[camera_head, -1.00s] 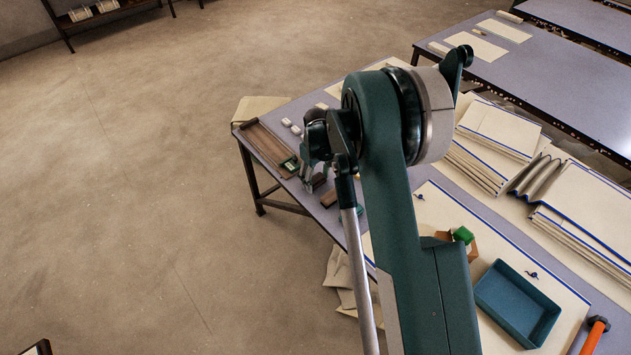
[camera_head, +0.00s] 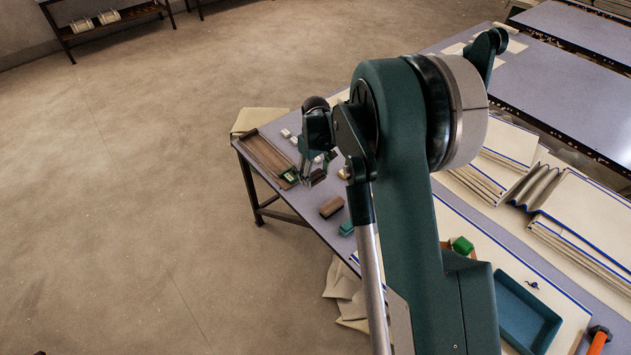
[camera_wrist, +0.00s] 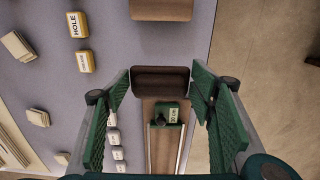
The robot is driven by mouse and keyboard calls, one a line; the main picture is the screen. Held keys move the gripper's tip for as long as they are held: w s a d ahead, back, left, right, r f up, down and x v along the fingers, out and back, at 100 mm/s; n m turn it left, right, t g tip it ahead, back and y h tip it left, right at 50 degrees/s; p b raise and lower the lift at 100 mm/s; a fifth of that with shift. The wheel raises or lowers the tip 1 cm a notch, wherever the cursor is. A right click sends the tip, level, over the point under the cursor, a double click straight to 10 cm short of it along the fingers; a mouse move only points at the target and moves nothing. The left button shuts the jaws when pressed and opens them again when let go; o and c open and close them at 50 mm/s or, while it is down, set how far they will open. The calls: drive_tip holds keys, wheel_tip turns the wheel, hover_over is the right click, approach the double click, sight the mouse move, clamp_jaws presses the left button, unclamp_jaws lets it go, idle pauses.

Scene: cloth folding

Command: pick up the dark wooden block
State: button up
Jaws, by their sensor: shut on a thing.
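My gripper (camera_wrist: 161,84) is shut on the dark wooden block (camera_wrist: 160,77) in the wrist view. The block lies crosswise between the two green ribbed fingers. In the head view my gripper (camera_head: 317,178) is above the table beside the wooden tray, and the held block there is small and partly hidden by the fingers. A second, lighter brown block (camera_head: 331,207) lies on the table just right of and below my gripper; it also shows at the top of the wrist view (camera_wrist: 161,9).
The long wooden tray (camera_head: 262,150) has a green labelled piece (camera_wrist: 167,112) at one end. A teal block (camera_head: 346,228) and small labelled blocks (camera_wrist: 77,25) lie nearby. The table edge is close.

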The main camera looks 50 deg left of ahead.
drive_tip(key=shift+r, duration=0.6)
